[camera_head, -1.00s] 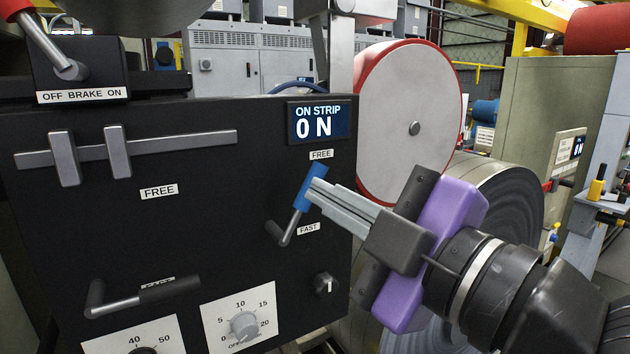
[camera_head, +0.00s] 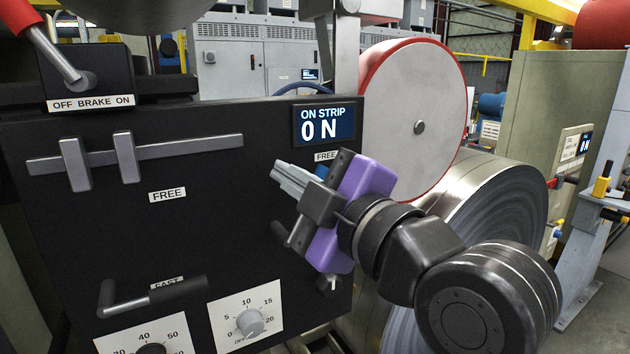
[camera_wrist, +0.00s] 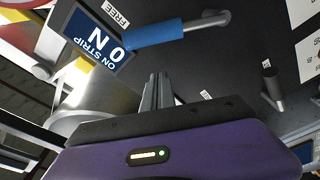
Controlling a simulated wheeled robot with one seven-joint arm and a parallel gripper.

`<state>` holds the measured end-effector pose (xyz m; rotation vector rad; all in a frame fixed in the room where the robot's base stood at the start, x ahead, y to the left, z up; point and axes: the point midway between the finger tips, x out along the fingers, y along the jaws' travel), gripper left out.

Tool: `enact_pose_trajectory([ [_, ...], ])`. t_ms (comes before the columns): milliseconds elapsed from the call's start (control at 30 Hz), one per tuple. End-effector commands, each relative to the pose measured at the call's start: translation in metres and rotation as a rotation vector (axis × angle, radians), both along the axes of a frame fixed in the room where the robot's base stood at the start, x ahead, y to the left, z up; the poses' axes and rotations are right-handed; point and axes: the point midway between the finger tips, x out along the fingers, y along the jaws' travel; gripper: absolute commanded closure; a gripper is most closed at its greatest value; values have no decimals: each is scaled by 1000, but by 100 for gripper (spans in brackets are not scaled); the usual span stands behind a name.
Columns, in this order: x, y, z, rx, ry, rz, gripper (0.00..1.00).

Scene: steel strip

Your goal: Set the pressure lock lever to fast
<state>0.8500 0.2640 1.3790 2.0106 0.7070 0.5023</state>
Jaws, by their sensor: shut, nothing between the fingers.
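A lever with a blue handle (camera_head: 322,172) is on the black panel, mostly hidden behind my gripper in the head view. In the wrist view its blue handle (camera_wrist: 165,34) points toward the FREE label (camera_wrist: 117,14), away from the FAST label (camera_wrist: 205,95). My gripper (camera_head: 275,171) is shut and empty. Its fingertips (camera_wrist: 158,77) are beside the blue handle, with a gap in the wrist view. A black-handled lever (camera_head: 178,290) at lower left lies across a FAST label, below another FREE label (camera_head: 167,195). No visible label names either lever as the pressure lock.
A dial (camera_head: 248,322) and a small black knob (camera_head: 328,283) are low on the panel. A sliding bar (camera_head: 200,149) crosses the upper left. A steel coil (camera_head: 500,205) stands behind my arm.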

Motion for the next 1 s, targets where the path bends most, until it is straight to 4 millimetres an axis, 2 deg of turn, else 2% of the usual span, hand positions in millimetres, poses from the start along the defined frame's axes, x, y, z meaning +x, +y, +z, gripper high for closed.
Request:
enact_pose_trajectory([
  [67,11,11,3,-1,3,2,100],
  [133,14,-5,-6,1,4,-4,100],
  [333,20,-22,-16,1,3,-2,100],
  [1000,23,-28,-21,25,16,-2,100],
])
